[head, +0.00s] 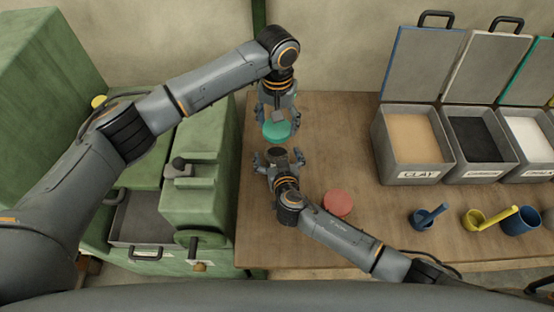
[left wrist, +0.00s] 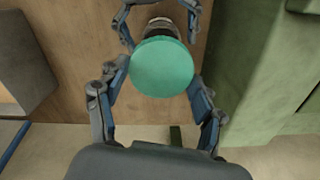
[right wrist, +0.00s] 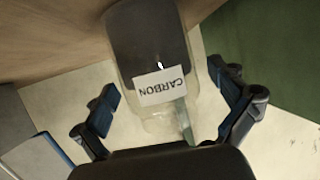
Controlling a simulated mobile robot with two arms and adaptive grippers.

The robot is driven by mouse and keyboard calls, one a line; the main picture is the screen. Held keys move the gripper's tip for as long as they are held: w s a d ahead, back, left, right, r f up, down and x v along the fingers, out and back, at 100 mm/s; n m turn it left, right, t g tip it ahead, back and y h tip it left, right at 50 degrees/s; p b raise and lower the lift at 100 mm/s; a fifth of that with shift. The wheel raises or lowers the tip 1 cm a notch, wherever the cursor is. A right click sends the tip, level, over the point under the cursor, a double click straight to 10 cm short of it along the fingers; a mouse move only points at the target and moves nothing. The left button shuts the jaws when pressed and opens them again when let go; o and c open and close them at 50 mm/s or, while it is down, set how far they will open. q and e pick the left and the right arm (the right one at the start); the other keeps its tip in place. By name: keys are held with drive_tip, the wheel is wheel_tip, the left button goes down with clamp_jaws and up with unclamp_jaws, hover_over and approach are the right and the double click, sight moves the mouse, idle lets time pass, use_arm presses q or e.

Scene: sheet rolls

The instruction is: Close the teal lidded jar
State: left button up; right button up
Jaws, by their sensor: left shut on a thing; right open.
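The round teal lid (head: 277,130) is in my left gripper (head: 277,118), which is shut on it above the table. In the left wrist view the lid (left wrist: 162,67) faces the camera between the fingers. I cannot tell whether lid and jar touch.
A red disc (head: 338,203) lies on the wooden table right of my right gripper. Open bins, one labelled CLAY (head: 418,175), stand at the back right. Blue (head: 428,217) and yellow (head: 490,217) scoops lie in front of them. A green machine (head: 200,195) borders the left.

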drive_tip(key=c, duration=1.8)
use_arm(q)
hover_over(277, 146)
drive_tip(key=shift+w+f, duration=0.1)
drive_tip(key=shift+f, duration=2.4)
use_arm(e)
drive_tip(key=shift+f, duration=0.1)
use_arm(q)
drive_tip(key=shift+f, duration=0.1)
drive_tip(key=shift+f, duration=0.8)
drive_tip(key=shift+f, duration=0.55)
